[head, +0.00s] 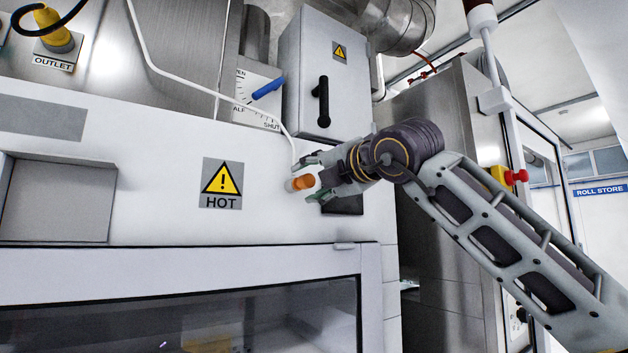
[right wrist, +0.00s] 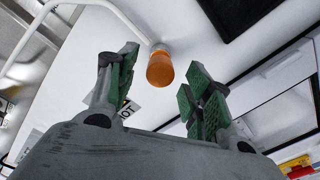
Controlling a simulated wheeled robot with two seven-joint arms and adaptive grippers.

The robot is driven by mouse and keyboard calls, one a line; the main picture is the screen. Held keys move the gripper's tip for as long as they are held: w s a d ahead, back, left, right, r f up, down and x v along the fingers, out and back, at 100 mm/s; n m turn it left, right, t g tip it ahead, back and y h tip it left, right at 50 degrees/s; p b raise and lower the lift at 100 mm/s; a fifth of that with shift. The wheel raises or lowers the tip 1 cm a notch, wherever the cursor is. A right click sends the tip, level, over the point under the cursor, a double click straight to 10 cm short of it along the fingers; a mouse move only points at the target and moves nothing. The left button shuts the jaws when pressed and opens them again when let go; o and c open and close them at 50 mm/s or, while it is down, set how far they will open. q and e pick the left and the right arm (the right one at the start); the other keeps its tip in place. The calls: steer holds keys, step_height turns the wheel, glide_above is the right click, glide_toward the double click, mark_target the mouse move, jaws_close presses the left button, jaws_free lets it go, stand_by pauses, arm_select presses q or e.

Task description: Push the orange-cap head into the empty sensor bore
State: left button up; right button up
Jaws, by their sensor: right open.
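The orange-cap head (head: 303,182) is at the white front panel, right of the HOT sign. A thin white cable runs down to it. In the right wrist view the orange cap (right wrist: 160,70) points toward me, with a pale collar at its panel end. My right gripper (head: 313,178) is open at the cap, its green-padded fingers (right wrist: 160,84) on either side with gaps visible. No empty bore opening can be made out; whether the collar sits in one cannot be told. My left gripper is not in view.
The HOT sign (head: 222,183) is on the panel. A grey box with a black handle (head: 322,102) and a blue lever (head: 268,89) are above. A dark rectangle (head: 343,204) lies behind my gripper. A windowed door (head: 190,310) is below.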

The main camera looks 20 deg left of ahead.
steer(key=shift+d, duration=0.1)
steer(key=v, duration=1.1)
steer(key=shift+s+d, duration=0.3)
stand_by(1.0)
